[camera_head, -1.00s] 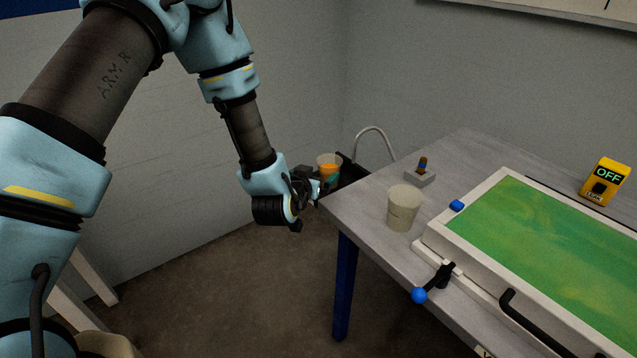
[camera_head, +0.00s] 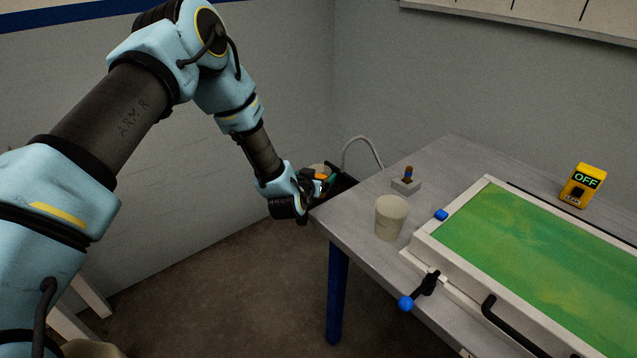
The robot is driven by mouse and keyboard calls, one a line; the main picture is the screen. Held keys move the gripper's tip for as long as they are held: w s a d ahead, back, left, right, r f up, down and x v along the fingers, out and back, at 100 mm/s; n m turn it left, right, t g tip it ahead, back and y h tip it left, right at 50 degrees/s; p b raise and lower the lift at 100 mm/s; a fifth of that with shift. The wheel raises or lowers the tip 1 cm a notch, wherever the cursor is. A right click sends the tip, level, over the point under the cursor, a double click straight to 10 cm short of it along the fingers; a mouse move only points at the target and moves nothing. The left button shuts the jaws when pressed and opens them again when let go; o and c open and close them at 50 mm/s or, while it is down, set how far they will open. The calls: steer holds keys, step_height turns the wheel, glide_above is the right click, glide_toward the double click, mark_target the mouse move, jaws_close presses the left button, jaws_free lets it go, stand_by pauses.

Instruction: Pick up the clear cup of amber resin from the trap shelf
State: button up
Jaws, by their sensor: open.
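The clear cup of amber resin (camera_head: 319,168) is at the far left end of the table, mostly hidden behind my gripper; its pale rim and a patch of amber show. My gripper (camera_head: 322,182) is at the cup, with its jaws open. Whether the fingers stand around the cup or in front of it, I cannot tell. The trap shelf (camera_head: 346,183) shows only as a dark surface beside the table's far left corner, partly hidden by the gripper.
An opaque pale cup (camera_head: 390,217) stands on the grey table (camera_head: 345,228). Near it are a small block with an upright peg (camera_head: 406,182) and a white-framed green bath (camera_head: 520,240) with a blue-knobbed lever (camera_head: 407,303). A yellow OFF box (camera_head: 581,186) stands behind. A grey hose (camera_head: 362,142) arches beside the shelf.

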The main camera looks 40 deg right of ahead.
steer(key=c, duration=1)
steer(key=shift+r, duration=0.1)
